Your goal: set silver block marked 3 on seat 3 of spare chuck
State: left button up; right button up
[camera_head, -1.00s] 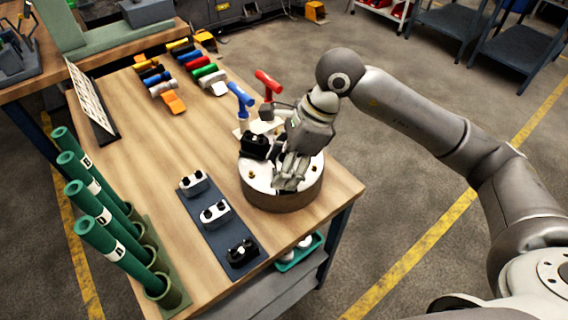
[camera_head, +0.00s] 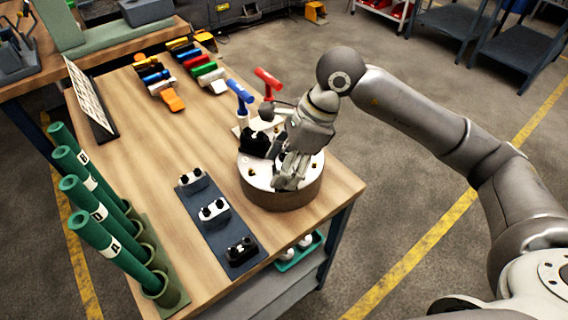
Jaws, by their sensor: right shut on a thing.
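The spare chuck (camera_head: 281,197) is a round drum with a pale top and brown side near the table's right corner. My right gripper (camera_head: 288,180) is low over its front part, shut on a block. The fingers hide most of that block, so its mark cannot be read and I cannot tell whether it touches a seat. A black block (camera_head: 254,143) is at the chuck's back left. Silver blocks stand on the dark mat (camera_head: 202,225): one at the back (camera_head: 193,180) and one in the middle (camera_head: 214,209). My left gripper is not in view.
Blue (camera_head: 240,92) and red (camera_head: 268,80) T-handles rise behind the chuck. Several green tubes (camera_head: 95,230) line the left side. Coloured cylinders lie at the back. The table's middle is clear.

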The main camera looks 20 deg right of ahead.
jog(key=shift+s+f, duration=0.2)
jog(key=shift+f, duration=0.1)
jog(key=o, duration=1.2)
jog(key=shift+w, duration=0.1)
jog(key=shift+o, duration=0.2)
jog(key=shift+w, duration=0.1)
jog(key=shift+d+r, duration=0.1)
jog(key=shift+r, duration=0.2)
jog(key=v, duration=1.1)
jog(key=shift+r, duration=0.2)
jog(key=shift+f, duration=0.1)
